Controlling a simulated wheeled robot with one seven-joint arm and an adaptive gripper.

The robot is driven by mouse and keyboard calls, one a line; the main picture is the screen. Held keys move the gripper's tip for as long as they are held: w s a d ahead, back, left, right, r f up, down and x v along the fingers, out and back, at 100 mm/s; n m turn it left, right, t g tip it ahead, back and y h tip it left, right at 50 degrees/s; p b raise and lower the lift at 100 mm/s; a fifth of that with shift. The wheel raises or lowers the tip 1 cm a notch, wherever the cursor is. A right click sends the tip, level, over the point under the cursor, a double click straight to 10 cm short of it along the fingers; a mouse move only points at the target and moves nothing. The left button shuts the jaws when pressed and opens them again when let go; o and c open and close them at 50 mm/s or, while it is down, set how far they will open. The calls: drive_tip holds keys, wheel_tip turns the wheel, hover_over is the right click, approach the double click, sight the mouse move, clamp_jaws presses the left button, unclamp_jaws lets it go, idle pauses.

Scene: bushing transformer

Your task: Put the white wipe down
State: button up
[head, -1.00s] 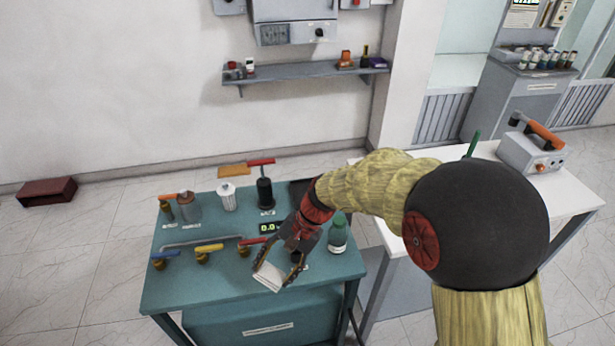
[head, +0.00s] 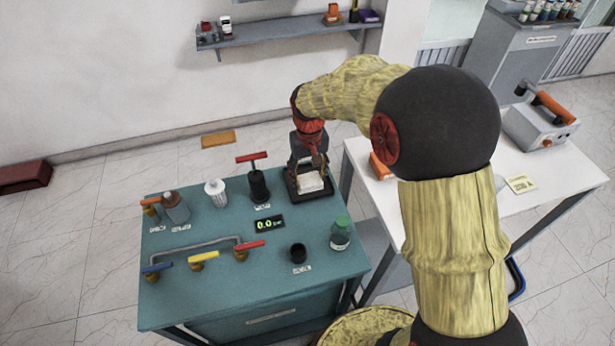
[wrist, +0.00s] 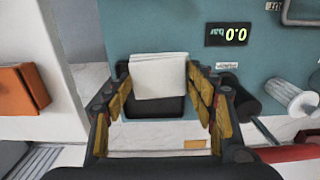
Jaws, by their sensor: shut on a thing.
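The white wipe (head: 311,183) is a folded white pad between the fingers of my gripper (head: 310,168). My gripper is shut on it, pointing down at the back right corner of the teal table (head: 215,280). The wipe is over a black tray (head: 326,187) there; whether it touches the tray cannot be told. In the wrist view the wipe (wrist: 158,76) spans the gap between the fingers (wrist: 158,85), with the dark tray (wrist: 150,108) showing beneath it.
A black cylinder with a red T-handle (head: 258,184) stands just left of the tray. A pressure display (head: 269,224), a green-capped bottle (head: 340,235) and a black cup (head: 298,253) are nearer the front. A white table (head: 535,180) stands to the right.

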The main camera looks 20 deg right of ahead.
drive_tip(key=w+f, duration=0.2)
drive_tip(key=w+d+f+b, duration=0.1)
drive_tip(key=w+f, duration=0.1)
drive_tip(key=w, duration=0.1)
drive_tip(key=w+d+f, duration=0.1)
drive_tip(key=w+f, duration=0.1)
drive_tip(key=shift+w+f+b, duration=0.15)
drive_tip(key=shift+f+b, duration=0.15)
drive_tip(key=shift+b, duration=0.05)
drive_tip(key=f, duration=0.1)
drive_tip(key=f+b, duration=0.1)
drive_tip(key=f, duration=0.2)
drive_tip(key=shift+w, duration=0.3)
drive_tip(key=shift+c, duration=0.4)
drive_tip(key=o, duration=0.9)
drive_tip(key=shift+c, duration=0.2)
drive_tip(key=shift+o, duration=0.7)
drive_tip(key=shift+o, duration=0.4)
drive_tip(key=shift+r, duration=0.1)
